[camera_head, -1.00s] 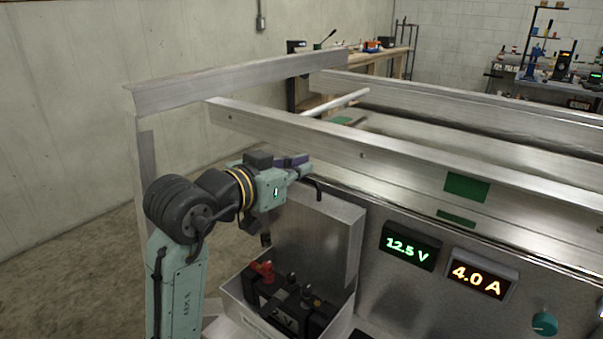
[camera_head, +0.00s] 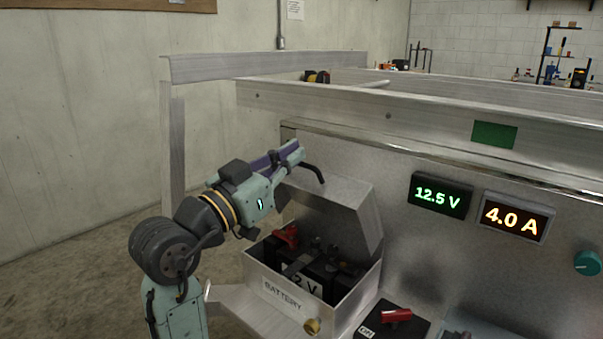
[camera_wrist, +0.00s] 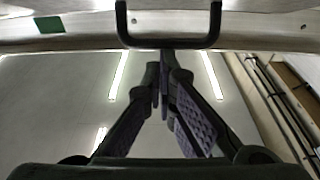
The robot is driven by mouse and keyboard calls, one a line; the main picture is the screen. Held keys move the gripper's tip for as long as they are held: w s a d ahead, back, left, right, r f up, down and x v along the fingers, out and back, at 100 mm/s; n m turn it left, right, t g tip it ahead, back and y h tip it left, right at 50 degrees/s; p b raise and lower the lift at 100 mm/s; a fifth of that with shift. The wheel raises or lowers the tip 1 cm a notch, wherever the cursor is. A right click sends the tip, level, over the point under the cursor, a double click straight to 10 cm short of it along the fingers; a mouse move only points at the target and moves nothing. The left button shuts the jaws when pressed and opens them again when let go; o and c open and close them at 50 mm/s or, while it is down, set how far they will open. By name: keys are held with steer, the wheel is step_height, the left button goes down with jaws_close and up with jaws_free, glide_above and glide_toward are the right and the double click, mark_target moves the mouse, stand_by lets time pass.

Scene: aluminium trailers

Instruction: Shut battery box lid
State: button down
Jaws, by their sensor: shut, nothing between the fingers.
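The battery box (camera_head: 293,299) is an open metal box labelled BATTERY, with a dark battery (camera_head: 318,268) and a red terminal clamp (camera_head: 286,236) inside. Its metal lid (camera_head: 345,208) is raised and tilted above the box's back side. A dark bar handle (camera_head: 314,170) is on the lid's upper edge; a dark U-shaped handle also shows at the top of the wrist view (camera_wrist: 168,42). My gripper (camera_head: 298,149) is shut and empty, at the lid's upper left edge close to the handle. In the wrist view its fingertips (camera_wrist: 163,68) meet just below the handle; I cannot tell whether they touch it.
An aluminium trailer frame rail (camera_head: 400,110) runs behind the box. A panel to the right carries a voltage display (camera_head: 440,195) and a current display (camera_head: 515,217). A red-handled switch (camera_head: 396,316) sits right of the box. Open floor lies to the left.

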steer(key=s+a+f+t+h+b, duration=0.1)
steer(key=s+a+f+t+b, duration=0.1)
steer(key=f+b, duration=0.6)
steer(key=s+a+f+t+h+b, duration=0.2)
steer(key=s+f+b, duration=0.3)
steer(key=b, duration=1)
step_height(320, 180, down, 3)
steer(key=shift+a+f+h+b, duration=0.1)
steer(key=shift+a+h+b, duration=0.25)
steer(key=shift+a, duration=0.2)
steer(key=shift+t, duration=0.5)
